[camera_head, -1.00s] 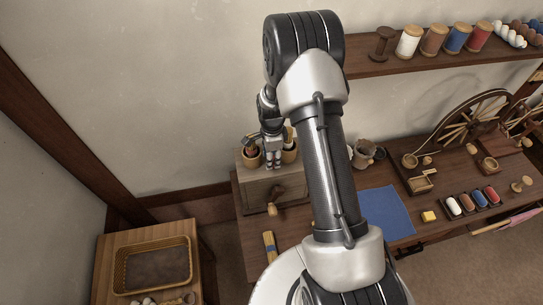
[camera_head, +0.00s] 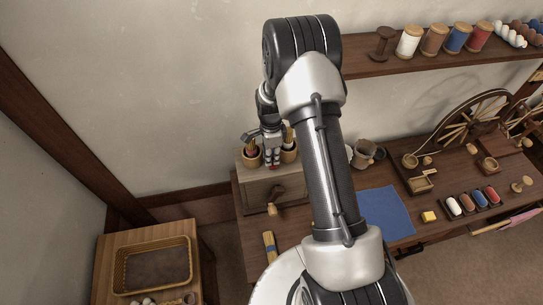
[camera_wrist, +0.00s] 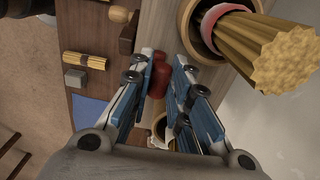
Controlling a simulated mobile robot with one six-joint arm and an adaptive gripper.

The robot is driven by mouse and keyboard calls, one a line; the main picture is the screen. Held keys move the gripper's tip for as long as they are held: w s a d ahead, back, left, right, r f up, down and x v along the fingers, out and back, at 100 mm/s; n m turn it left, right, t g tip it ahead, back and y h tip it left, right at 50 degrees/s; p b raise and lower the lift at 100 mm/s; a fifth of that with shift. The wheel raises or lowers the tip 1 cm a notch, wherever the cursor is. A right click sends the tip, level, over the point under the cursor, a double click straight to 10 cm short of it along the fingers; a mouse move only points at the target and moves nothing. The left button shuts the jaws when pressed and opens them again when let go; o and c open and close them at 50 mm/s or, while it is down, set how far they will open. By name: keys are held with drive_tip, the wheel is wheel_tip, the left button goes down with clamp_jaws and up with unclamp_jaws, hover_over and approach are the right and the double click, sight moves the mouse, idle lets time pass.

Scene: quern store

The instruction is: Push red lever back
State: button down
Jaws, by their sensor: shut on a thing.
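The red lever (camera_wrist: 158,80) shows in the wrist view as a rounded red piece between my fingers. My gripper (camera_wrist: 160,75) is shut on it. In the head view my gripper (camera_head: 272,164) points down at the top of the wooden box (camera_head: 258,187), between two pots. Only a trace of red shows at the fingertips there, and the lever's base is hidden.
Pots with bristle bundles stand close on both sides, a left pot (camera_head: 251,160) and a right pot (camera_head: 289,156). A wooden crank (camera_head: 273,208) sticks out from the box front. A blue cloth (camera_head: 386,212) lies to the right. A wall shelf (camera_head: 375,66) is above.

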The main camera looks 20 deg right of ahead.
drive_tip(key=w+g+b, duration=0.2)
drive_tip(key=g, duration=0.1)
drive_tip(key=shift+d+f+y, duration=0.2)
drive_tip(key=shift+f+y, duration=0.1)
drive_tip(key=shift+f, duration=0.05)
drive_tip(key=shift+w+f+g+b, duration=0.2)
drive_tip(key=shift+w+g+b, duration=0.15)
drive_tip(key=shift+g+b, duration=0.65)
drive_tip(key=shift+d+b, duration=0.1)
drive_tip(key=shift+b, duration=0.25)
drive_tip(key=shift+w+r, duration=0.1)
drive_tip(key=c, duration=1.5)
unclamp_jaws()
drive_tip(key=shift+r+y, duration=0.1)
drive_tip(key=shift+y, duration=0.2)
wheel_tip(320, 180, up, 10)
drive_tip(key=shift+f, duration=0.1)
